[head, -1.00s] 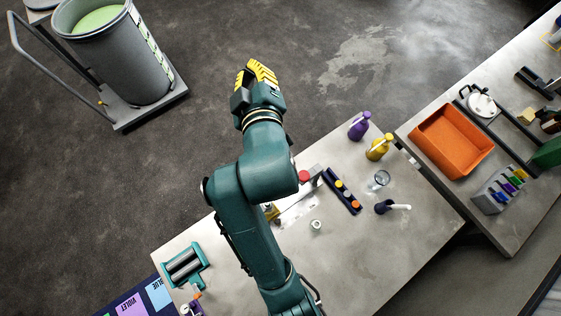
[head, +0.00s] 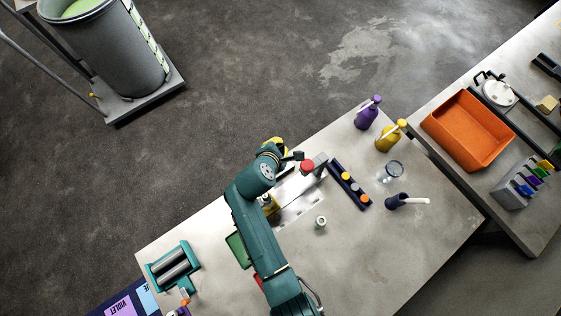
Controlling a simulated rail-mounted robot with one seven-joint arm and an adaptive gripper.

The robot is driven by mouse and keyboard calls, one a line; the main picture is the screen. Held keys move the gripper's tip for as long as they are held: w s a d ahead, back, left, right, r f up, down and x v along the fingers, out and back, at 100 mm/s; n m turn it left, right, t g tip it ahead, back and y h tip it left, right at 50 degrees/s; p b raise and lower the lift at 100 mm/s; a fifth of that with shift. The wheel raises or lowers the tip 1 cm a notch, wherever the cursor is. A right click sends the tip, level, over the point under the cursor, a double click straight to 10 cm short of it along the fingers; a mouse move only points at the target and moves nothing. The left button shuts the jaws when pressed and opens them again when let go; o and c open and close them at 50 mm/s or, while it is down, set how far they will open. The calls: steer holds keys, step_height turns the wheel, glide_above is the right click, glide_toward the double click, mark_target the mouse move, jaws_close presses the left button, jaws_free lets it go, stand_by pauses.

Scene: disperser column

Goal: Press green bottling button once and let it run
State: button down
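My gripper (head: 277,148) is beyond the bend of my green arm, over the far left part of the grey table (head: 345,262). Its yellow part and a dark tip show, close to the red round knob (head: 307,166) in the picture. I cannot tell whether they touch, or whether its fingers are open. No green bottling button can be made out for sure. A flat green piece (head: 237,250) lies left of my arm, partly hidden by it, and I cannot tell what it is.
A dark strip with round coloured pieces (head: 347,184) lies right of the knob. Purple (head: 367,115) and yellow (head: 389,137) bottles, a clear glass (head: 390,171) and a small pale ring (head: 320,222) stand nearby. A teal roller device (head: 173,268) stands at left. The front right tabletop is clear.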

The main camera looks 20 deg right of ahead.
step_height(320, 180, down, 8)
steer(key=b, duration=0.7)
steer(key=shift+b, duration=0.35)
steer(key=shift+f, duration=0.4)
steer(key=shift+f, duration=0.1)
stand_by(0.4)
steer(key=shift+f+b, duration=0.3)
steer(key=shift+f, duration=0.05)
